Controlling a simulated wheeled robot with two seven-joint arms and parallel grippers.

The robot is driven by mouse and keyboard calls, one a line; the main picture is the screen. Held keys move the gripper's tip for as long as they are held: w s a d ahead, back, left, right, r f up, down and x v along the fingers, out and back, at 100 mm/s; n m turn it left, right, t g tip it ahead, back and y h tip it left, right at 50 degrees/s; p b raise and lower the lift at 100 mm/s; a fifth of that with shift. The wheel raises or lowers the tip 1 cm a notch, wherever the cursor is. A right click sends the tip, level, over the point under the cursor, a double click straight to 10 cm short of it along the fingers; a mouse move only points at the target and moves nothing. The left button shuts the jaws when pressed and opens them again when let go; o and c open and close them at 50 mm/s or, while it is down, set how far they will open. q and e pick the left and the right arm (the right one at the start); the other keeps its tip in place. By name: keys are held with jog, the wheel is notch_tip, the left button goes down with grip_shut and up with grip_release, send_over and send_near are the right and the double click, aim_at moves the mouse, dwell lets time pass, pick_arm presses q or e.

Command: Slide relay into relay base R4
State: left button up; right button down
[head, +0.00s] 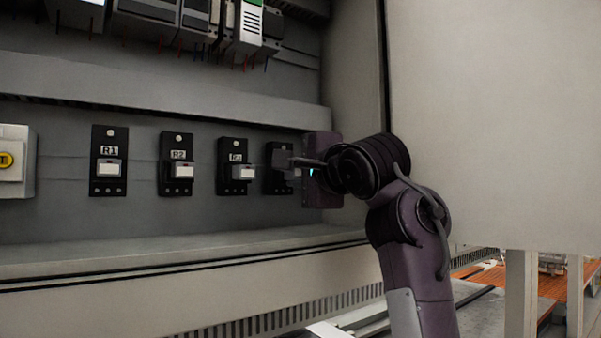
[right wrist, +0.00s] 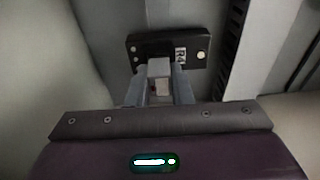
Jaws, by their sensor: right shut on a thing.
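Relay base R4 (head: 271,183) is a black plate on the grey back panel, at the right end of the row, partly hidden by my right gripper. In the right wrist view, base R4 (right wrist: 196,42) shows its label and light round screws. My right gripper (head: 293,162) is in front of R4. In the right wrist view its fingers (right wrist: 160,88) are shut on the relay (right wrist: 159,68), a small grey block. The relay's far end overlaps the lower edge of R4 in that view; I cannot tell whether it touches or is inside. My left gripper is not in view.
Bases R1 (head: 109,187), R2 (head: 178,139) and R3 (head: 233,144) each hold a light relay, left of R4. The cabinet side wall (head: 355,70) stands close right of R4. A ledge (head: 180,247) runs below, and a duct (head: 150,90) above.

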pick_arm(q)
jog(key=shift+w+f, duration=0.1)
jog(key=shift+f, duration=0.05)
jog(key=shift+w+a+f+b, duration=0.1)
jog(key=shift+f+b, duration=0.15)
jog(key=shift+b, duration=0.15)
dwell(0.5)
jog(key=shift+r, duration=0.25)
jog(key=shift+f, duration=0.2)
dwell(1.4)
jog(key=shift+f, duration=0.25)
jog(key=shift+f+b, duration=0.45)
jog(key=shift+b, duration=0.2)
dwell(1.1)
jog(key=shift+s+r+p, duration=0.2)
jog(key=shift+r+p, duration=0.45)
dwell(1.0)
